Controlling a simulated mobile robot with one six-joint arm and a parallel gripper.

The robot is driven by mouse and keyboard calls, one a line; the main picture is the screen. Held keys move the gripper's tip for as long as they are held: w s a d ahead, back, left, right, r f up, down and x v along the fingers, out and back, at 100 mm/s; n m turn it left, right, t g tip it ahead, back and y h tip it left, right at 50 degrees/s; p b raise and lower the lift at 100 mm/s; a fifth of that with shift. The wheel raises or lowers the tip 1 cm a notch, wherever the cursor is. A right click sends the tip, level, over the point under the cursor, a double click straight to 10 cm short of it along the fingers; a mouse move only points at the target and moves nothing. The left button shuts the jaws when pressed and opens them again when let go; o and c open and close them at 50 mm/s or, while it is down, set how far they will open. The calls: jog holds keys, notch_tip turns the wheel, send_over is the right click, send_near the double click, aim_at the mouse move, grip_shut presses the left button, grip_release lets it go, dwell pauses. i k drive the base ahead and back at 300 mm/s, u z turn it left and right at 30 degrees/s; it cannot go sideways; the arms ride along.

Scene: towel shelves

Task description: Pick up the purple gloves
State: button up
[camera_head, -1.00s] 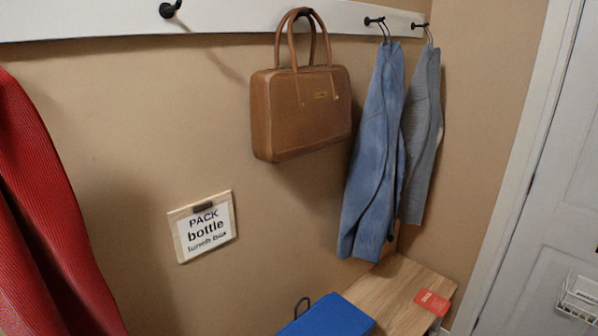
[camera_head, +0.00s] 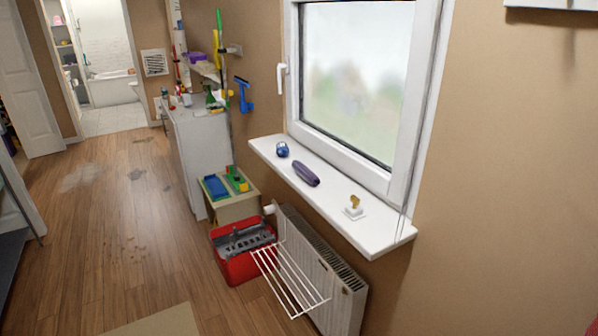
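I cannot make out purple gloves for certain. A small light-purple item (camera_head: 207,70) lies by the wall above the white cabinet at the back; it is too small to tell whether it is gloves. A dark purple elongated object (camera_head: 306,173) lies on the white windowsill (camera_head: 378,229); it looks like a smooth case rather than gloves. My gripper is not in view.
A white radiator (camera_head: 341,287) with a wire drying rack (camera_head: 290,280) stands under the windowsill. A red toolbox (camera_head: 236,269) and a small table (camera_head: 240,208) are beside it. The white cabinet (camera_head: 188,165) stands farther back. Wooden floor (camera_head: 110,225) is mostly clear on the left.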

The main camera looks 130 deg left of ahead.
aim_at(308, 174)
jog(key=u, duration=0.2)
jog(key=k, duration=0.3)
jog(key=u, duration=3.15)
jog(key=k, duration=0.3)
jog(key=u, duration=1.4)
jog(key=k, duration=0.2)
jog(key=u, duration=0.65)
